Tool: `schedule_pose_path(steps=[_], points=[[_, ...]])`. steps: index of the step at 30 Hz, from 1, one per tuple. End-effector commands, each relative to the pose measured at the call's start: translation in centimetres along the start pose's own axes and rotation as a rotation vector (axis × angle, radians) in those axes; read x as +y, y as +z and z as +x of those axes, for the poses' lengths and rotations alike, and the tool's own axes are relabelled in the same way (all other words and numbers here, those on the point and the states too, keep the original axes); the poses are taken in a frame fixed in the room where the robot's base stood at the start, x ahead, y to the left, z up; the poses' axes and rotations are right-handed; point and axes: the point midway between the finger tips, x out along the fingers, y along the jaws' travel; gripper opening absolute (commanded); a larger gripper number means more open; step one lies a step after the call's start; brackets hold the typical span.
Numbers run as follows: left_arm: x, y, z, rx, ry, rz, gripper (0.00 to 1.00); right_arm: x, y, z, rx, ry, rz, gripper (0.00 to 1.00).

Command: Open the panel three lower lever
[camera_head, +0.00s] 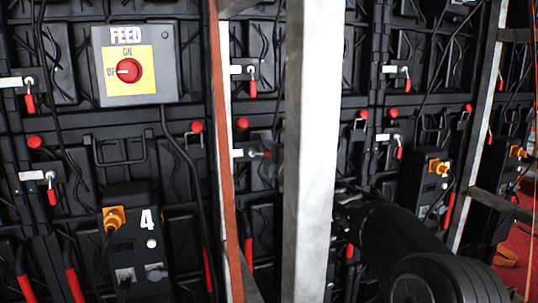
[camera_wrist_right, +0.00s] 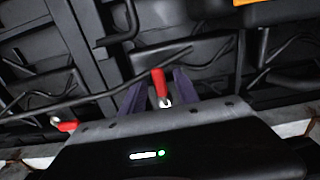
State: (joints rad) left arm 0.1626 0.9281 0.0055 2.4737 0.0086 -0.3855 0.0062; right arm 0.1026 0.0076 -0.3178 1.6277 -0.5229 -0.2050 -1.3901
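My right arm (camera_head: 395,240) reaches in from the lower right and passes behind the post, which hides much of the gripper. In the right wrist view my right gripper (camera_wrist_right: 158,92) has its two dark purple fingers spread, with a red lever handle (camera_wrist_right: 159,84) between them. Gaps show on both sides of the handle. My left gripper is in neither view.
Pale upright posts (camera_head: 318,150) stand between me and the black panels. A FEED box with a red knob (camera_head: 129,71) hangs at the left, above a unit marked 4 (camera_head: 133,245). Loose black cables hang across the panels. Another red handle (camera_wrist_right: 64,125) shows at the wrist view's left.

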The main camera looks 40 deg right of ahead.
Motion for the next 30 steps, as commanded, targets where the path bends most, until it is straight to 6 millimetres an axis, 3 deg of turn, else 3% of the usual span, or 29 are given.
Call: schedule_pose_path(steps=[15,30], points=[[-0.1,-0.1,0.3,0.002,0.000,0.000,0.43,0.0,0.0,-7.0,0.000,0.000,0.000,0.37],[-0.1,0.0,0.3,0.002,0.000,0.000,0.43,0.0,-0.1,-7.3,0.001,0.000,-0.001,0.37]])
